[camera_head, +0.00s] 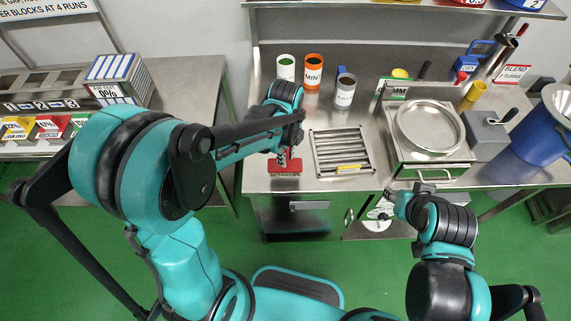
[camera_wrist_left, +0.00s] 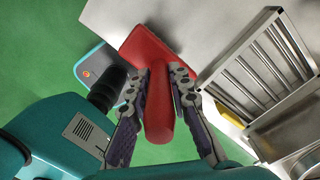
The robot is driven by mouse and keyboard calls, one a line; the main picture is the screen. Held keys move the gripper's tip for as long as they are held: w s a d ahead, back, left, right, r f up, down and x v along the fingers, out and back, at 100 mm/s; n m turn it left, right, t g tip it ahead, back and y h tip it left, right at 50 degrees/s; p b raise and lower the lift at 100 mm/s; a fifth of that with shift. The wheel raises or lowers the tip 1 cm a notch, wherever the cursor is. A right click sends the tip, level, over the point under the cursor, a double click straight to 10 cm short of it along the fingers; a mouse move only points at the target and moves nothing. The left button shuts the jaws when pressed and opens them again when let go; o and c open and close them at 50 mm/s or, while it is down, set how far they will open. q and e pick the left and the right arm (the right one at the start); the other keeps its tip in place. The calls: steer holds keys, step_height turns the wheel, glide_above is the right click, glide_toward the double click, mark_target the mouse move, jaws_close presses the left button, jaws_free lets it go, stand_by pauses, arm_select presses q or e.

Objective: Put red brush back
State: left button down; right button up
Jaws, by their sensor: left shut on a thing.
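The red brush (camera_head: 285,169) is at the front left edge of the steel bench (camera_head: 257,180) in the head view, its bristles towards me. In the left wrist view the red brush (camera_wrist_left: 145,47) shows its wide head beyond the fingers and its handle between them. My left gripper (camera_wrist_left: 161,78) is shut on the handle; in the head view the left gripper (camera_head: 283,154) is partly covered by my arm. I cannot tell whether the brush touches the bench. My right gripper (camera_head: 424,187) is near the bench's front edge, too small to read.
A slatted metal rack (camera_head: 342,151) lies just right of the brush, with a yellow-handled thing (camera_head: 348,168) at its front. A round pan (camera_head: 430,127) on a steel unit stands further right. Green, orange and grey cups (camera_head: 314,72) stand behind. A blue bin (camera_head: 540,125) is far right.

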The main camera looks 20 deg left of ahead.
arm_select(q)
step_height(320, 180, down, 4)
steer(key=shift+r+b, duration=0.25)
steer(key=shift+b, duration=0.45)
steer(key=shift+f, duration=0.3)
steer(key=shift+f, duration=0.1)
steer(key=c, duration=1.4)
jaws_free()
